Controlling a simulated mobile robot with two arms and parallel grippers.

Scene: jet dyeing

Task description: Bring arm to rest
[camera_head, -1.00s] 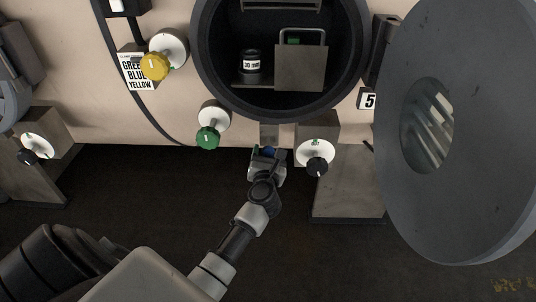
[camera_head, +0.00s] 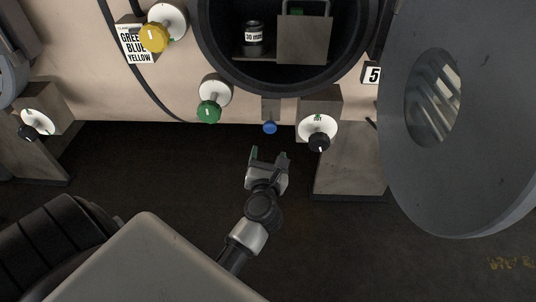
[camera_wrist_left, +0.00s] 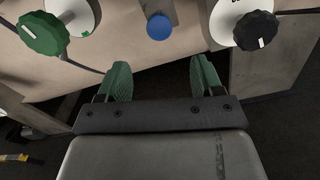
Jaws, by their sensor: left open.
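My left gripper (camera_head: 268,158) is open and empty in the head view, below the machine and apart from it. In the left wrist view its two green-padded fingers (camera_wrist_left: 157,80) stand apart with dark floor between them. A blue round knob (camera_head: 270,128) on a short grey bracket is just beyond the fingertips; it also shows in the left wrist view (camera_wrist_left: 159,27). My right gripper is not in view.
A green knob (camera_head: 208,111) is left of the blue knob and a black knob (camera_head: 319,142) on a white dial is right. A yellow knob (camera_head: 155,37) is higher up. The large round door (camera_head: 480,120) stands open at right. Dark floor (camera_head: 150,170) is clear.

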